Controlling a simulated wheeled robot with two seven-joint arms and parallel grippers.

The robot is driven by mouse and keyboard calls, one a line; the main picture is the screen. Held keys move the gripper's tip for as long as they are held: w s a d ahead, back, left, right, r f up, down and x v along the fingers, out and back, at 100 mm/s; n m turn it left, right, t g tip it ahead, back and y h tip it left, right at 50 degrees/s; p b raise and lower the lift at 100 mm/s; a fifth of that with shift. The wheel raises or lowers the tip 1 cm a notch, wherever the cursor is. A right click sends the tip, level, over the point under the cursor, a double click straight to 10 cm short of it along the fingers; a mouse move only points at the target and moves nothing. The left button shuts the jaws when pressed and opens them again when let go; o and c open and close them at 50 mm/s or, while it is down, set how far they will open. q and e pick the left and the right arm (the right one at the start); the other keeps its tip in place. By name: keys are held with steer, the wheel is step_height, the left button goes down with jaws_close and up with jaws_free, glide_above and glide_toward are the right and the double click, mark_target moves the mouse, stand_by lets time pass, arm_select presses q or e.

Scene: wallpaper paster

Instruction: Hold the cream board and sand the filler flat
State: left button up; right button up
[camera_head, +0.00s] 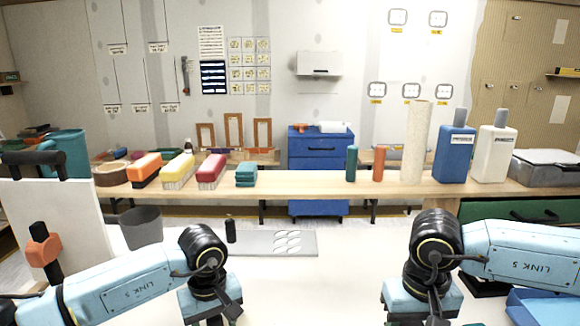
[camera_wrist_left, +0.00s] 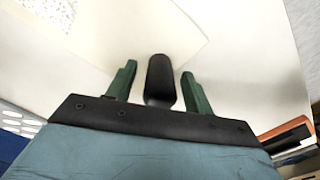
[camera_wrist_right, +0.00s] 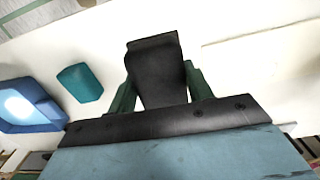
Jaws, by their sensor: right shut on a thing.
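My left gripper (camera_wrist_left: 160,88) is open, with its green fingers on either side of a black rounded handle (camera_wrist_left: 160,78); a gap shows on both sides. A pale cream sheet or board (camera_wrist_left: 130,30) lies beyond the handle in the left wrist view; I cannot tell whether they are joined. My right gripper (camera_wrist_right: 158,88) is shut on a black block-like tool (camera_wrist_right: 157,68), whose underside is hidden. A pale flat panel edge (camera_wrist_right: 265,35) shows to its right. In the head view both grippers are low at the bottom edge, with fingertips cut off. No filler can be made out.
A teal block (camera_wrist_right: 80,82) and a blue tray (camera_wrist_right: 28,108) lie left of the right gripper. A white upright board (camera_head: 70,220) with an orange clamp stands at left.

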stand_by(0.3)
arm_select(q)
steer(key=shift+r+p, duration=0.45)
steer(key=shift+r, duration=0.5)
arm_select(e)
steer(key=shift+r, duration=0.5)
arm_select(q)
steer(key=shift+f, duration=0.15)
arm_select(e)
steer(key=shift+f, duration=0.15)
arm_select(q)
steer(key=shift+f+b, duration=0.85)
arm_select(e)
steer(key=shift+f, duration=0.75)
arm_select(q)
jaws_close()
